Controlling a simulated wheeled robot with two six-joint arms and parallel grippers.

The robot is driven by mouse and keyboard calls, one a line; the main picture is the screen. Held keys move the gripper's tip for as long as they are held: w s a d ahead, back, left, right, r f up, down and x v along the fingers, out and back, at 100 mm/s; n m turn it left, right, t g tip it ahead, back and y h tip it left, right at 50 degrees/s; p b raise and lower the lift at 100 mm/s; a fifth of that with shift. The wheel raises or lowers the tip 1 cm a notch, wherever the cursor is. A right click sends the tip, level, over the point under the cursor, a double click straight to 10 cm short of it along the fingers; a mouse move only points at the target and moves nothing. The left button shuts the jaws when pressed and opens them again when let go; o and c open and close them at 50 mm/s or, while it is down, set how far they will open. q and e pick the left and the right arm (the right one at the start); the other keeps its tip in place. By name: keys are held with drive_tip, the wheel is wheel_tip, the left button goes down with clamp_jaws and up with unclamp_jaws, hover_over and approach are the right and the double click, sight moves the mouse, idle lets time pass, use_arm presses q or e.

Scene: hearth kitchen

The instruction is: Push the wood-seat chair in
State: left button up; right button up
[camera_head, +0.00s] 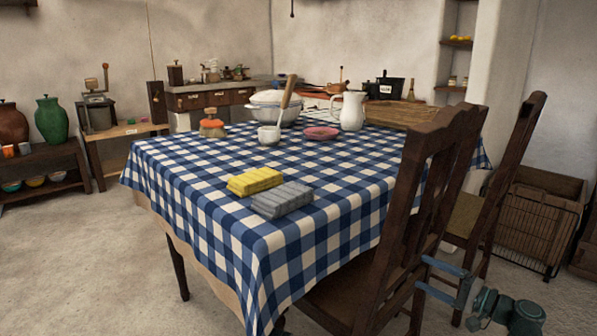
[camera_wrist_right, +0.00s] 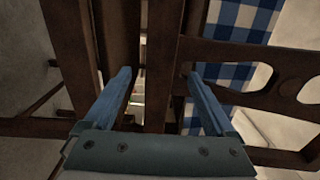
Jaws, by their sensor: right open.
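A dark brown wooden chair (camera_head: 408,215) stands at the near right corner of the cloth-covered table (camera_head: 250,215). Its brown seat (camera_head: 335,305) is partly under the hanging cloth. A second wooden chair (camera_head: 503,170) with a paler seat (camera_head: 465,215) stands behind it to the right. My right gripper (camera_head: 421,271) is open beside the near chair's back, low on its right side. In the right wrist view the open jaws (camera_wrist_right: 159,75) face dark wooden posts (camera_wrist_right: 160,50), with a finger at each side; contact cannot be told. My left gripper is out of view.
The blue checked tabletop holds a yellow cloth (camera_head: 255,181), a grey cloth (camera_head: 281,200), a white pitcher (camera_head: 352,110) and bowls. A slatted crate (camera_head: 535,220) stands on the floor at right. The floor at front left is clear.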

sight(413, 267)
drive_tip(key=shift+x, duration=2.7)
drive_tip(key=shift+s+d, duration=0.1)
